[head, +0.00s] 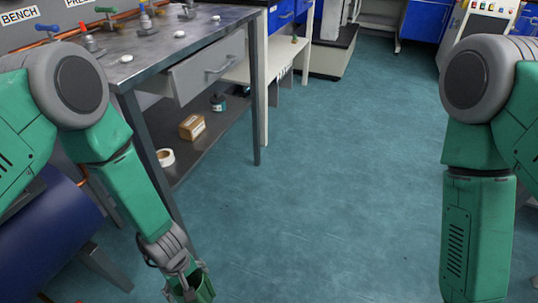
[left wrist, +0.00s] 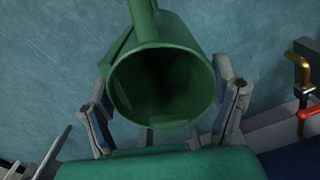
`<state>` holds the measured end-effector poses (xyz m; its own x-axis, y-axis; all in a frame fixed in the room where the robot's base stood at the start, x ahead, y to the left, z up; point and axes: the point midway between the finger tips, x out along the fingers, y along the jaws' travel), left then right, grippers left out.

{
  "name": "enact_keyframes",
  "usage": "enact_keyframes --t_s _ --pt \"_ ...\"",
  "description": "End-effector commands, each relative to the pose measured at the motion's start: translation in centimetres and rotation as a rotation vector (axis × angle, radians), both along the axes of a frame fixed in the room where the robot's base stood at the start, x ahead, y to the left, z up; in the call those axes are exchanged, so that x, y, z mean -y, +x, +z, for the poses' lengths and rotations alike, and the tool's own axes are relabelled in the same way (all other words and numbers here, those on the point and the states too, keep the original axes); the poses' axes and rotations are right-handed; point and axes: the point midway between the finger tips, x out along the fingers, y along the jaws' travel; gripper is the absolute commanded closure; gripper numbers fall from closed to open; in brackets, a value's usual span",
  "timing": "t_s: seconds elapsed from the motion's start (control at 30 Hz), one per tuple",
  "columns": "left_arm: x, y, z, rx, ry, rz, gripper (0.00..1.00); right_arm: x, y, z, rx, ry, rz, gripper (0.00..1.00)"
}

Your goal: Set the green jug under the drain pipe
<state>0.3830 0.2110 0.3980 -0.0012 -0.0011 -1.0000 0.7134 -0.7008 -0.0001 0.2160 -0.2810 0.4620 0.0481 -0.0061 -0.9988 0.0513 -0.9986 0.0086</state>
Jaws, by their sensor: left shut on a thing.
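The green jug (left wrist: 155,32) fills the upper middle of the left wrist view, its open mouth facing the camera and its inside dark. My left gripper (left wrist: 165,98) has a grey finger on each side of the jug and is shut on it. In the head view the jug (head: 204,287) shows partly at the bottom edge, in my left gripper (head: 186,284), low over the floor. A brass pipe (left wrist: 304,75) with a red handle (left wrist: 309,112) is at the right of the left wrist view, apart from the jug; I cannot tell if it is the drain pipe. My right gripper is out of view.
A metal bench (head: 150,60) with a drawer and lower shelf stands at the left. The shelf holds a tape roll (head: 165,157), a cardboard box (head: 192,126) and a dark jar (head: 218,102). A blue drum (head: 45,240) is at lower left. The middle floor is clear.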

Motion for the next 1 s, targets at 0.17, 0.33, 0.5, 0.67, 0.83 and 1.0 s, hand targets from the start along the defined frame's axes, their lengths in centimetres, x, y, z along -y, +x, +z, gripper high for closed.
enact_keyframes --t_s 0.17,0.33,0.5,0.67,0.83,1.0 --pt "-0.5 2.6 6.3 0.012 0.006 -0.177 0.71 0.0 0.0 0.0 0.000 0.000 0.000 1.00" --pt "-1.0 4.8 12.5 0.013 0.007 -0.357 0.71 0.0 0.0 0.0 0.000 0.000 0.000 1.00" --pt "-1.4 6.7 17.8 0.010 0.003 -0.514 0.71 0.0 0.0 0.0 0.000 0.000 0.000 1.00" --pt "-1.7 8.0 21.6 0.008 0.004 -0.627 0.71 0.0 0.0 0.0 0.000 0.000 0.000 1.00" --pt "-1.9 9.0 24.3 0.007 0.001 -0.710 0.71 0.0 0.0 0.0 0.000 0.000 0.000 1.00" --pt "-2.0 9.6 26.0 0.007 0.001 -0.763 0.71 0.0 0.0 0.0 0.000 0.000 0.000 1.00"
